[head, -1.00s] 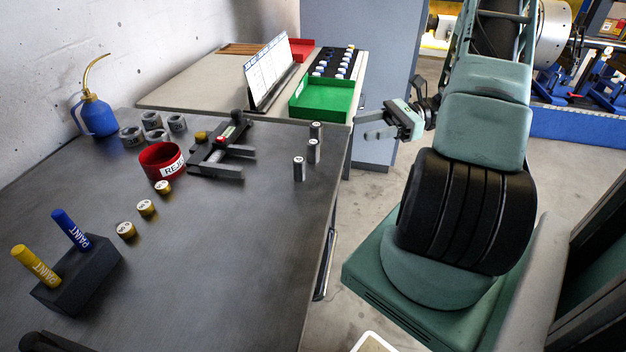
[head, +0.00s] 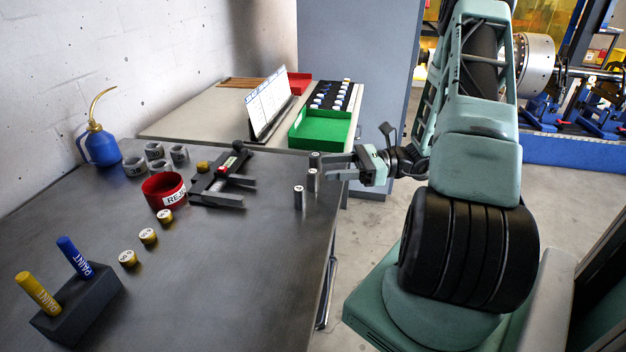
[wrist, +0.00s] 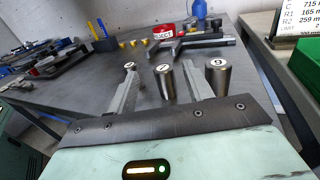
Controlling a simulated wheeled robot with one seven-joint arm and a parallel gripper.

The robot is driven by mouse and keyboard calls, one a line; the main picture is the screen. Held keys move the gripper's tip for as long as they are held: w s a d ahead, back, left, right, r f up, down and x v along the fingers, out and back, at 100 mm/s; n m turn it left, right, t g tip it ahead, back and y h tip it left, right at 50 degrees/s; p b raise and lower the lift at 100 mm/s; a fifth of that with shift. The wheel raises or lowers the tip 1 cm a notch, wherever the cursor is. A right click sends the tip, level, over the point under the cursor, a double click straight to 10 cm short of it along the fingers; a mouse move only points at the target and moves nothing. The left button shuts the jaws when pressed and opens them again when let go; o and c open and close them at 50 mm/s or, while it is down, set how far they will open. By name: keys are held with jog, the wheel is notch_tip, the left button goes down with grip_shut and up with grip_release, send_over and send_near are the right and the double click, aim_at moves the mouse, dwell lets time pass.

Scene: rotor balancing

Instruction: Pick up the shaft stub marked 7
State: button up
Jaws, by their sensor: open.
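Three upright grey metal shaft stubs stand near the right edge of the dark bench. In the wrist view the middle stub (wrist: 168,88), whose small mark looks like a 7, stands between my fingers. It also shows in the head view (head: 312,182). The stub marked 9 (wrist: 218,80) is to its right, outside my right finger; in the head view it is the farthest stub (head: 314,162). The third stub (wrist: 130,67) is by my left finger, its mark unclear; it is the nearest in the head view (head: 298,199). My gripper (head: 327,167) is open and empty, held low and level.
A dark fixture (head: 216,190) and a red reject bin (head: 157,184) stand left of the stubs. A green tray (head: 320,132) sits on the side table behind. Brass pieces (head: 148,236) lie farther left. Bare bench lies in front of the stubs.

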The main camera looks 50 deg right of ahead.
aim_at(313, 171)
jog(key=shift+f+x, duration=0.25)
jog(key=shift+x, duration=1.05)
jog(key=shift+f+x, duration=0.25)
jog(key=shift+x, duration=1.1)
jog(key=shift+w+d, duration=0.1)
grip_shut()
